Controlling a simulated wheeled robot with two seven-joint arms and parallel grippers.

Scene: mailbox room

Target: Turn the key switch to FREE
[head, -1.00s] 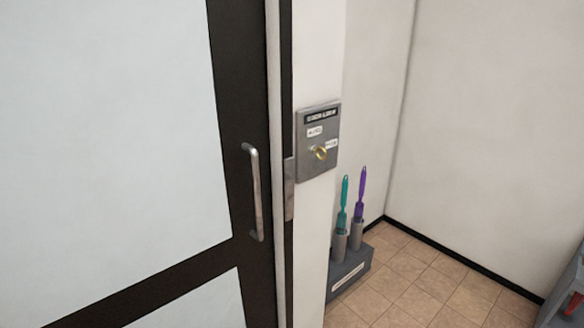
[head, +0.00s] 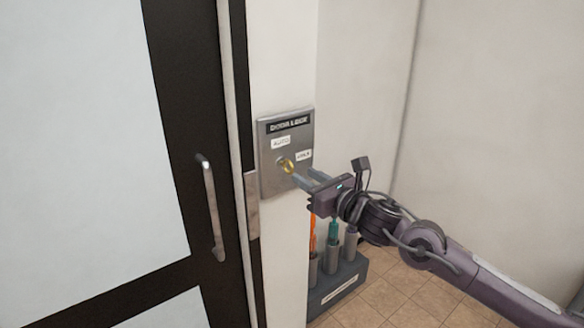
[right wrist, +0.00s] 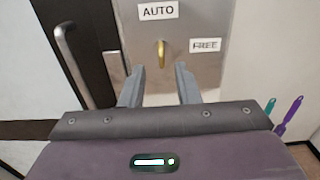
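The key switch plate (head: 272,184) is a grey metal panel on the narrow white wall beside the door, with a dark title strip on top. Its gold key (head: 288,166) sits in the middle; in the right wrist view the key (right wrist: 161,54) stands upright, below the AUTO label (right wrist: 158,11) and left of the FREE label (right wrist: 205,45). My right gripper (head: 304,178) is in front of the plate, close to the key. In the right wrist view its fingers (right wrist: 158,84) are apart and empty, with the key ahead between them. My left gripper is not in view.
A door with a dark frame and a metal handle (head: 210,208) stands left of the plate. Below on the tiled floor, a grey holder (head: 338,287) carries upright tools with orange, teal and purple parts. Open floor lies to the right.

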